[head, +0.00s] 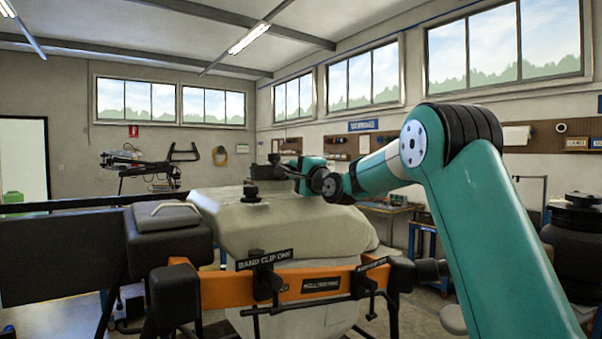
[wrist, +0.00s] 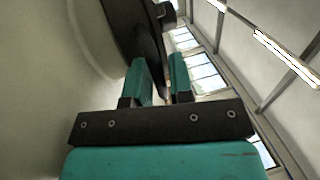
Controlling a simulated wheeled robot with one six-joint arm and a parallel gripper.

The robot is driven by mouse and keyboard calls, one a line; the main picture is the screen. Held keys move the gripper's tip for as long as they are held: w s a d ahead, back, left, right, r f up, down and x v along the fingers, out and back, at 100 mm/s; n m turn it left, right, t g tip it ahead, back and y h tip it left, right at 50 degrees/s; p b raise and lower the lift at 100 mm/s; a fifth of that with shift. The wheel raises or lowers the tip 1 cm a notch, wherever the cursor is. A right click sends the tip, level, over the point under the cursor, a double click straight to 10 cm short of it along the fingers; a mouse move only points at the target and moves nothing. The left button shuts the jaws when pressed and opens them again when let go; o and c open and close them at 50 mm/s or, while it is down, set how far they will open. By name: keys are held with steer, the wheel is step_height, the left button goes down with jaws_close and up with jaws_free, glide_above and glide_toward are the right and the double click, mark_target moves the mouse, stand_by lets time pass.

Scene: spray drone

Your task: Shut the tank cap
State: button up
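The beige tank (head: 300,215) fills the middle of the head view, and its pale wall (wrist: 40,110) fills the left of the wrist view. In the wrist view a black, disc-shaped cap (wrist: 132,28) with a small knob sits beside a pale round neck, seen nearly edge-on. I cannot tell how far it is open. My gripper (wrist: 160,78) has its two teal fingers apart, with the cap's lower edge reaching into the gap between them. In the head view my gripper (head: 287,172) is small above the tank top, and its fingers are hard to make out.
A black knob (head: 251,192) stands on the tank top. An orange frame bar (head: 225,290) with black clips crosses in front of the tank. A dark box (head: 168,240) with a handle is at left. Workbenches and windows line the far walls.

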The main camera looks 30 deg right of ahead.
steer(key=s+f+b, duration=0.3)
steer(key=s+b, duration=0.5)
steer(key=s, duration=0.9)
steer(key=shift+d+f, duration=0.2)
steer(key=shift+d, duration=0.05)
